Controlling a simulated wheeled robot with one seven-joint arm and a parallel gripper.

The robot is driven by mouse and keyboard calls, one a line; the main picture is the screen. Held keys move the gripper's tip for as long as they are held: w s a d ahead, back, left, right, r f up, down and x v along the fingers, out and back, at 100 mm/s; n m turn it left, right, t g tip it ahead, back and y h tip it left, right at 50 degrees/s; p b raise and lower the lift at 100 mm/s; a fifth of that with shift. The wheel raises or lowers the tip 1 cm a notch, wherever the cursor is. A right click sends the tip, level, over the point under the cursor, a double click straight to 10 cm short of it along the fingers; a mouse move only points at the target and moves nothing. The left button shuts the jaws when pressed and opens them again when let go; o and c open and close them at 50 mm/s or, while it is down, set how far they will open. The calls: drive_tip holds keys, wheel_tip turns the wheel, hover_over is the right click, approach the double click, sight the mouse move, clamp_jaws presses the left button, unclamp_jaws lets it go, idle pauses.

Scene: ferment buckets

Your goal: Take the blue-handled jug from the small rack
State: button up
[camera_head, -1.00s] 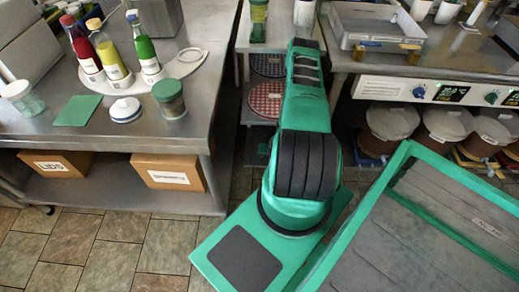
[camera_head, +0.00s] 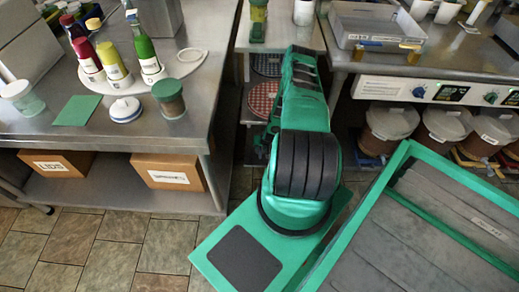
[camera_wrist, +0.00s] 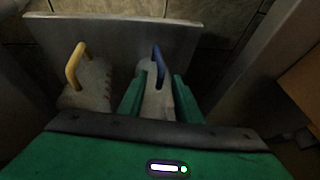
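The blue-handled jug (camera_wrist: 158,103) shows in the wrist view as a pale body with an upright blue handle (camera_wrist: 159,63). My gripper (camera_wrist: 158,88) has its two green fingers on either side of this jug, with a gap between them. I cannot tell whether either finger touches it. A second pale jug with a yellow handle (camera_wrist: 75,66) stands to the left. A grey plate or wall (camera_wrist: 115,40) lies beyond both jugs. In the head view, my arm reaches toward the narrow shelved rack (camera_head: 281,38); the jugs are not clearly visible there.
A steel table (camera_head: 150,140) with sauce bottles, a green-lidded jar (camera_head: 168,97) and boxes below stands left. A steel counter (camera_head: 450,65) with a grey tray (camera_head: 375,25) and lidded buckets (camera_head: 390,122) underneath stands right. Dark panels flank the gripper closely in the wrist view.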

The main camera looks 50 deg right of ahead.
clamp_jaws()
drive_tip(key=shift+r, duration=0.1)
